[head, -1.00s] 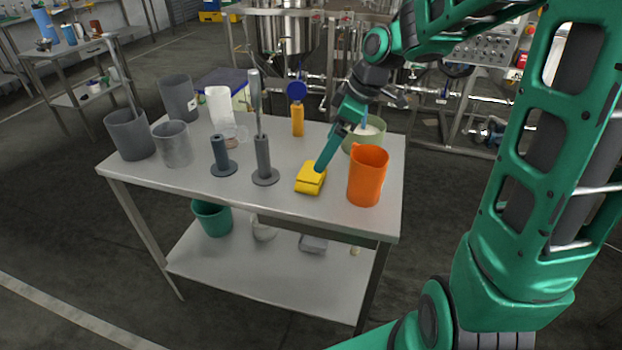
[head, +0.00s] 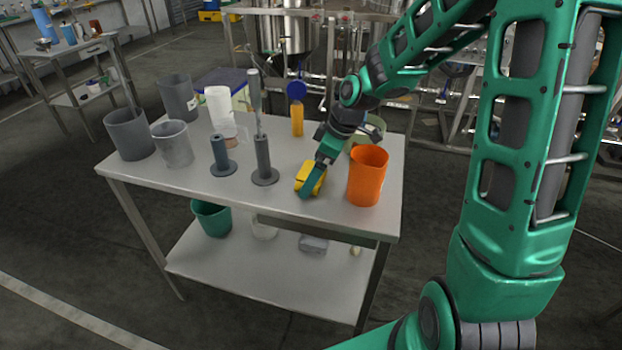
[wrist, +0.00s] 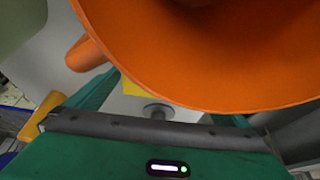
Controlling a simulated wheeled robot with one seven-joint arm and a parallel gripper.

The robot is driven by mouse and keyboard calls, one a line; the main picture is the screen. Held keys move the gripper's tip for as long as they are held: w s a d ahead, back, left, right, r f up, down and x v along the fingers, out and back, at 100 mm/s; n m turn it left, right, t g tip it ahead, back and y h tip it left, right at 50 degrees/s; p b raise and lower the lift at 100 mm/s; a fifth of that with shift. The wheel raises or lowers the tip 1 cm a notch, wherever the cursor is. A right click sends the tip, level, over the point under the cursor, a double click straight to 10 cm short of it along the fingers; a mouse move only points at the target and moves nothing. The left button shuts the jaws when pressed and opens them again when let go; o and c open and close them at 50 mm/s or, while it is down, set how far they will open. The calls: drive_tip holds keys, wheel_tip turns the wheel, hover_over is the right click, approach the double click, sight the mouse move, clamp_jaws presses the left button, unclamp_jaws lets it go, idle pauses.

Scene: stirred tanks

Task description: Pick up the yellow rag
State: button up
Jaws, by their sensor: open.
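The yellow rag (head: 316,184) lies folded on the steel table top, left of the orange jug (head: 367,176). My gripper (head: 307,189) is low at the rag, with a green finger in front of its near side and covering part of it. The gripper is open, and I cannot tell whether the rag lies fully between the fingers. In the wrist view, only a small yellow patch of the rag (wrist: 131,87) shows beside the left finger. The orange jug (wrist: 200,55) fills the upper part there and hides most of the rag and the right fingertip.
The jug stands close beside my gripper. A pale green bowl (head: 372,128) is behind my wrist. Two grey upright holders (head: 263,165) stand left of the rag, one with a tall tool. Grey buckets (head: 130,135) fill the table's left end. The table's front edge is near.

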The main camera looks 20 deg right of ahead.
drive_tip(key=c, duration=1)
drive_tip(key=shift+r, duration=0.1)
wheel_tip(320, 180, up, 10)
drive_tip(key=shift+f, duration=0.1)
drive_tip(key=shift+a, duration=0.1)
